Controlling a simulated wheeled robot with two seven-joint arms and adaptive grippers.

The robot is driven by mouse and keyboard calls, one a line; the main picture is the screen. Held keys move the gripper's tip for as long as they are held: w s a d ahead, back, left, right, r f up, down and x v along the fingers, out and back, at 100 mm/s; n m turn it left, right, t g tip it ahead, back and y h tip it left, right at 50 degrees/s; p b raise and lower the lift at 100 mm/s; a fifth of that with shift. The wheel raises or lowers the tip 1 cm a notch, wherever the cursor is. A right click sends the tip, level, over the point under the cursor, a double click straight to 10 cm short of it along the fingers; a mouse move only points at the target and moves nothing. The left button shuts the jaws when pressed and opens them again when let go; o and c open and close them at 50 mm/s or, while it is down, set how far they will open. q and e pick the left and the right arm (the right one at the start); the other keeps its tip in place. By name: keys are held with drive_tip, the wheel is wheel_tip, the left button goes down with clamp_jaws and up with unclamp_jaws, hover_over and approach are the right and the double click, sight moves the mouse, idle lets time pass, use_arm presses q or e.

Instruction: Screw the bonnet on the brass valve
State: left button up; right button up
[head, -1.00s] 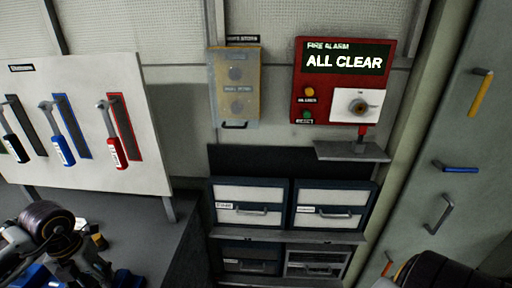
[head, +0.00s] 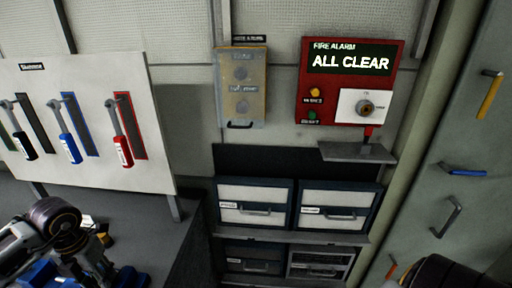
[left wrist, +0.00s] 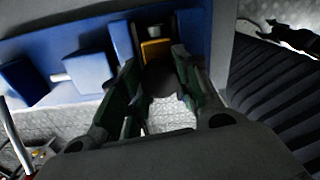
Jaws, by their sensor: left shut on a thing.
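My left gripper (head: 98,268) is at the lower left of the head view, low over the dark bench. In the left wrist view its two green-grey fingers (left wrist: 160,88) are closed around a dark, rounded thing (left wrist: 162,82), too dark to identify surely as the bonnet. A small yellow block-like thing (left wrist: 155,50) shows just beyond the fingertips. A small yellowish thing (head: 104,240) lies on the bench beside the gripper in the head view. I cannot make out the brass valve for certain in either view. My right gripper is out of view.
A dark bench (head: 165,235) carries a white tool board (head: 150,90) with several wrenches. A yellowish box (head: 240,85) and a red fire alarm panel (head: 350,80) reading ALL CLEAR hang on the wall. Drawers (head: 253,190) stand right of the bench. Blue blocks (left wrist: 90,70) appear in the wrist view.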

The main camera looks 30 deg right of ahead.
use_arm(q)
drive_tip(key=shift+m, duration=4.4)
drive_tip(key=shift+m, duration=1.7)
drive_tip(key=o, duration=1)
